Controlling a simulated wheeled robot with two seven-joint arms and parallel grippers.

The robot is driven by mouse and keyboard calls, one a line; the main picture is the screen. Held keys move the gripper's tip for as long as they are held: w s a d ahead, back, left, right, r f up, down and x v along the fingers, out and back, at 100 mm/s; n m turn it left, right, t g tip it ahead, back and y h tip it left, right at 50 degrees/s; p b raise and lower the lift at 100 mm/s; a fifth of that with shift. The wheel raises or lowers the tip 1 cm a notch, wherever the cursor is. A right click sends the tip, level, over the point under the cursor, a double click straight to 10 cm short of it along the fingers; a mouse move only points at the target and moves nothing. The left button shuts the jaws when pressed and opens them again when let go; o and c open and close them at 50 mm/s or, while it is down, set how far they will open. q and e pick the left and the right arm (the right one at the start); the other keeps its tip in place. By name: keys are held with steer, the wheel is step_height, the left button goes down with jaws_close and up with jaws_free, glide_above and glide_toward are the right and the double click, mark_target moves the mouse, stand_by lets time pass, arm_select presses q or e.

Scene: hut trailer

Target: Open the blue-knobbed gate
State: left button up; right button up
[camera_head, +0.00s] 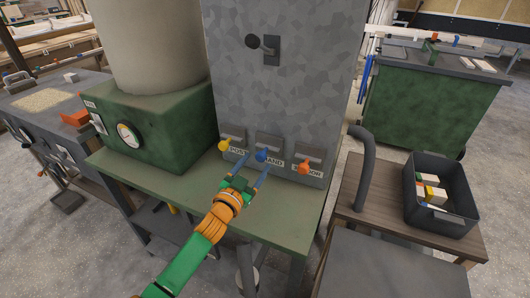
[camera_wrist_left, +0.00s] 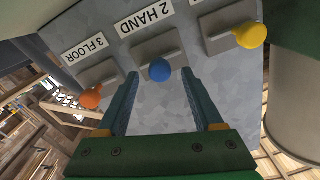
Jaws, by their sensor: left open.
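The blue knob (camera_head: 262,156) sits on the middle gate of a grey metal cabinet, beside a label that reads "2 HAND" in the left wrist view. Its grey gate plate (camera_head: 270,143) lies against the cabinet face. My left gripper (camera_head: 253,170) is open, with its fingers pointing at the cabinet. In the left wrist view the blue knob (camera_wrist_left: 160,70) shows between the two fingertips, one on each side. I cannot tell whether the fingers touch it. My right gripper is not in view.
A yellow knob (camera_head: 224,145) and an orange knob (camera_head: 303,168) flank the blue one on similar gates. A green box with a gauge (camera_head: 160,130) stands left on the green table (camera_head: 190,190). A dark bin (camera_head: 441,193) stands on the right-hand table.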

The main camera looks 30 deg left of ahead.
mark_target(259, 159)
arm_select(q)
steer(key=w, duration=0.3)
steer(key=shift+w, duration=0.15)
steer(key=shift+w+a, duration=0.1)
steer(key=shift+w, duration=0.4)
steer(key=shift+s, duration=0.1)
steer(key=shift+s, duration=0.1)
jaws_close()
stand_by(0.7)
